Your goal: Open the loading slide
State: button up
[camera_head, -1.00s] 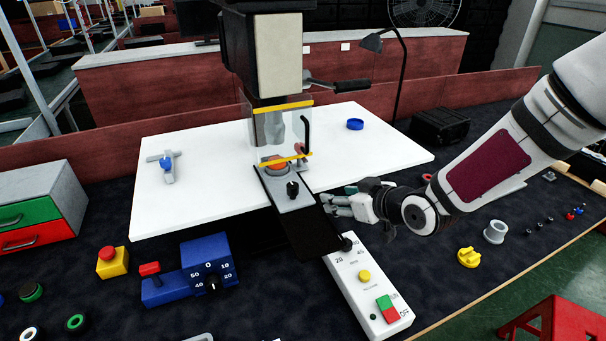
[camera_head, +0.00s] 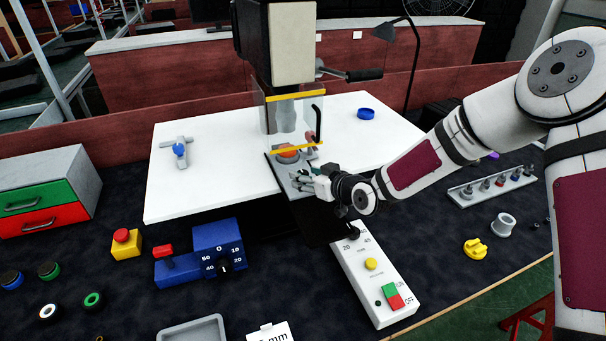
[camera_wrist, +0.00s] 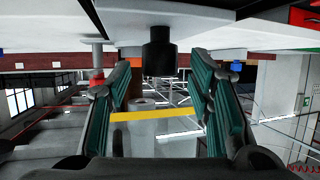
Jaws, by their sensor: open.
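The loading slide (camera_head: 279,168) is a grey plate with an orange round part (camera_head: 288,154) on it, at the foot of the press. Its black knob is hidden behind my gripper in the head view. In the wrist view, the knob (camera_wrist: 160,52) hangs from a pale grey surface at the top of the upside-down picture. My gripper (camera_head: 294,182) is at the front of the slide, coming from the right. Its teal fingers are open, one on each side of the knob, with visible gaps. I cannot tell how far the knob reaches between them.
A clear guard with yellow edges (camera_head: 296,94) stands above the slide. A black ramp (camera_head: 312,226) lies below my gripper, with a white control box (camera_head: 371,276) in front. A blue dial box (camera_head: 217,249) stands left. The white tabletop (camera_head: 215,180) is mostly clear.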

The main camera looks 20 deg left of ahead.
jog(key=shift+x, duration=1.2)
grip_shut()
